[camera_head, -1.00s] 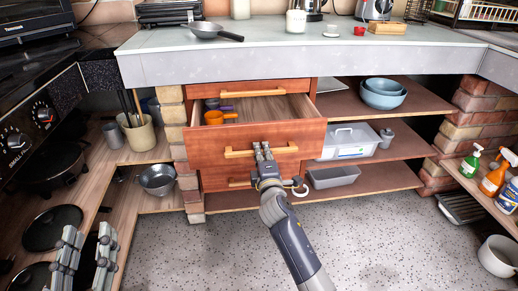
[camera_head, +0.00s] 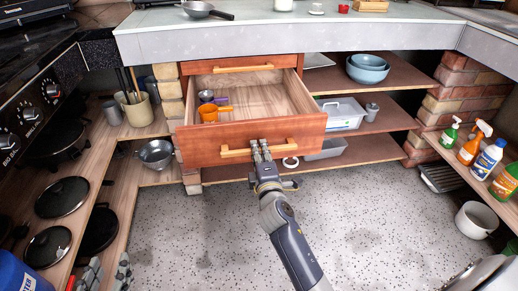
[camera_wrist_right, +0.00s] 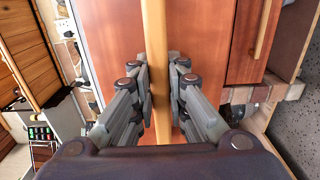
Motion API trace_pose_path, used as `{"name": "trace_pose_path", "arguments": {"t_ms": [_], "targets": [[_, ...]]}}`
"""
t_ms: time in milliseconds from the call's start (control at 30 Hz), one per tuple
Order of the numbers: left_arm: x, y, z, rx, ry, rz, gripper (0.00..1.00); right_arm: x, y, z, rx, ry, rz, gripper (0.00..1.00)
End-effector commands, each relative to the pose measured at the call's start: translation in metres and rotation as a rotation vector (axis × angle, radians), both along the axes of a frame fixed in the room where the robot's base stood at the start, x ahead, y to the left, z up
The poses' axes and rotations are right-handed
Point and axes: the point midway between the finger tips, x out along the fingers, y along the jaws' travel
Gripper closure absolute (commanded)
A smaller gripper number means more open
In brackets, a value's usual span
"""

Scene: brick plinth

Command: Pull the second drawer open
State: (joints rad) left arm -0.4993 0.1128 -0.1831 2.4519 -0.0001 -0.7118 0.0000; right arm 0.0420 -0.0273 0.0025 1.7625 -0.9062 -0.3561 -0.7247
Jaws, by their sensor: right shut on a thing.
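The second drawer (camera_head: 205,152) is a reddish-brown wooden drawer, pulled well out below the shut top drawer (camera_head: 205,73). Its light wooden bar handle (camera_head: 290,149) runs across the front. My right gripper (camera_head: 262,148) is shut on this handle near its middle. In the right wrist view the handle (camera_wrist_right: 155,35) passes between the fingers (camera_wrist_right: 160,85). Inside the drawer are an orange cup (camera_head: 209,114) with a handle and small purple items (camera_head: 221,101). My left gripper (camera_head: 107,271) is at the bottom left, fingers apart, empty and partly cut off.
Shelves on the right hold blue bowls (camera_head: 367,68) and a clear lidded box (camera_head: 340,115). Spray bottles (camera_head: 468,145) stand on the right ledge. A metal bowl (camera_head: 155,153) and a utensil pot (camera_head: 137,109) are on the left shelf. The speckled floor (camera_head: 370,230) before the drawer is clear.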

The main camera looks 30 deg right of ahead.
Motion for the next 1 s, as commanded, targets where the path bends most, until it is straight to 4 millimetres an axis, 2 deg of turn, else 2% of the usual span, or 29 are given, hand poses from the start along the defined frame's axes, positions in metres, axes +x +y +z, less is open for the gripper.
{"name": "trace_pose_path", "arguments": {"t_ms": [200,233,300,733,867,1000], "targets": [[0.0,0.0,0.0,0.0,-0.001,0.0,0.6,0.0,-0.001,-0.002,-0.001,0.003,-0.002,1.0],[0.0,0.0,0.0,0.0,-0.001,0.0,0.6,0.0,-0.001,-0.002,-0.001,0.003,-0.002,0.82],[0.0,0.0,0.0,0.0,-0.001,0.0,0.6,0.0,-0.001,-0.001,-0.001,0.003,-0.002,0.66],[0.0,0.0,0.0,0.0,0.0,-0.001,0.6,-0.005,0.001,-0.001,0.0,0.001,0.0,0.65],[0.0,0.0,0.0,0.0,-0.001,0.0,0.6,-0.02,0.006,-0.002,0.001,0.003,0.0,0.65],[0.0,0.0,0.0,0.0,-0.001,0.0,0.6,-0.047,0.013,-0.002,0.002,0.005,-0.001,0.65]]}}
